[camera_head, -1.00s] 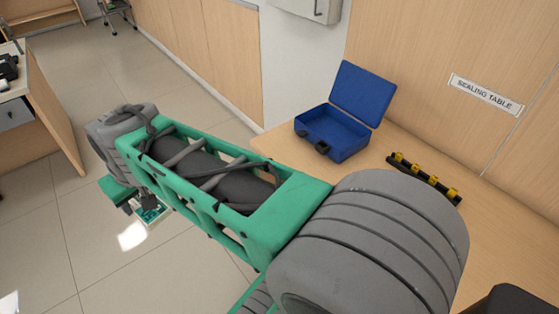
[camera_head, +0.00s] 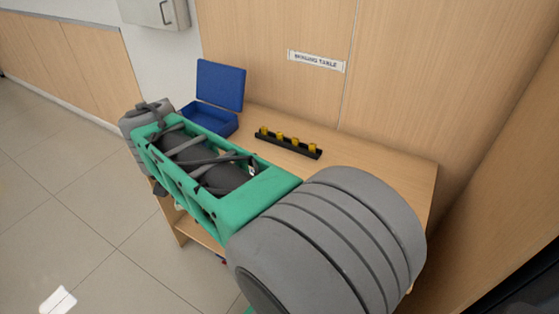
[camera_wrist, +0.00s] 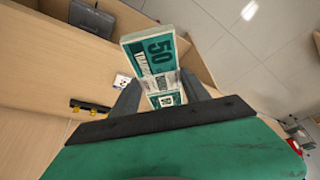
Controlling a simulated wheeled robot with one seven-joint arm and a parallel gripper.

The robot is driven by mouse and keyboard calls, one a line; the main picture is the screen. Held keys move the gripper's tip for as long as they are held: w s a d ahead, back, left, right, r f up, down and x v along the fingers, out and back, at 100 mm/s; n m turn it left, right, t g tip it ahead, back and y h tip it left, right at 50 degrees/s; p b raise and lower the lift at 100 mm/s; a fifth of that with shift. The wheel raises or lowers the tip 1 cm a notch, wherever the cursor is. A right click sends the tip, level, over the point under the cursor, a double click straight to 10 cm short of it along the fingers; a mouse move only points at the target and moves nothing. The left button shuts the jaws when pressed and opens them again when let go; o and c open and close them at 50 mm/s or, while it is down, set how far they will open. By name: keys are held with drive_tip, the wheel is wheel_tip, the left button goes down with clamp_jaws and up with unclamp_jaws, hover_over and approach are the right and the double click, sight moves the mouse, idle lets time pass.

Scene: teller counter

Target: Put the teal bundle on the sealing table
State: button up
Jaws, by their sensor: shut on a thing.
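The teal bundle (camera_wrist: 150,55), a banded stack marked 50, is in the wrist view between the two fingers of my gripper (camera_wrist: 163,92). My gripper is shut on it, and it sticks out beyond the fingertips. The sealing table (camera_head: 390,165) is a light wood table against the panelled wall in the head view, under a sign (camera_head: 316,61) reading SEALING TABLE. My green and grey arm crosses in front of the table and hides its front part. My gripper and the bundle are hidden in the head view.
An open blue case (camera_head: 210,118) stands at the table's left end. A black rack with several yellow pieces (camera_head: 288,143) lies near the table's back middle. The tabletop right of the rack looks bare. A wood panel (camera_head: 500,190) rises at the right. Open tiled floor is at left.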

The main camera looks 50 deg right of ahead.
drive_tip(key=s+d+f+m+g+b, duration=0.25)
drive_tip(key=s+d+m, duration=0.35)
drive_tip(key=d+m, duration=0.4)
drive_tip(key=s+d+f+m+g+b, duration=0.1)
drive_tip(key=s+d+f+m+g, duration=0.25)
drive_tip(key=s+d+m, duration=0.6)
drive_tip(key=shift+n+h, duration=0.4)
drive_tip(key=shift+n, duration=0.35)
drive_tip(key=s+d+f, duration=0.2)
drive_tip(key=d+f, duration=0.1)
drive_tip(key=s+d+f, duration=0.3)
drive_tip(key=d, duration=0.1)
drive_tip(key=s+d+f, duration=0.2)
drive_tip(key=d, duration=0.1)
drive_tip(key=shift+s+d+f+b, duration=0.15)
drive_tip(key=shift+d+f+b, duration=0.25)
wheel_tip(320, 180, down, 3)
drive_tip(key=shift+s+d+r, duration=0.1)
drive_tip(key=shift+s+d, duration=0.05)
drive_tip(key=shift+f, duration=0.45)
drive_tip(key=o, duration=1.4)
drive_tip(key=shift+o, duration=0.2)
